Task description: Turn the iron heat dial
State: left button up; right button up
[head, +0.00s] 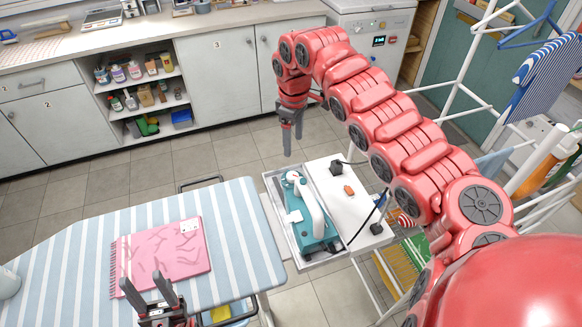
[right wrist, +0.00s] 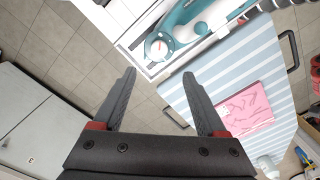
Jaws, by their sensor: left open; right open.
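The iron (head: 318,232) is teal with a white handle and lies in a metal tray on the stand. It also shows at the top of the right wrist view (right wrist: 188,32). Its round, pale heat dial (right wrist: 159,49) with a red mark faces up there. My right gripper (head: 292,145) points down above the floor, behind the iron's tray, apart from the iron. In the right wrist view its open, empty fingers (right wrist: 159,74) reach up toward the dial without touching it. My left gripper (head: 143,279) is open and empty at the near edge of the ironing board.
The white panel (head: 352,212) beside the iron holds black parts, a small orange block (head: 349,190) and a cable. A white drying rack (head: 455,75) stands at right; cabinets (head: 215,85) line the back.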

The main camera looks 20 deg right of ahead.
aim_at(292, 175)
notch_tip(292, 175, down, 12)
jog(key=p, duration=0.3)
jog(key=shift+w+a+f+p, duration=0.1)
jog(key=shift+p, duration=0.2)
jog(key=shift+f, duration=0.6)
grip_shut()
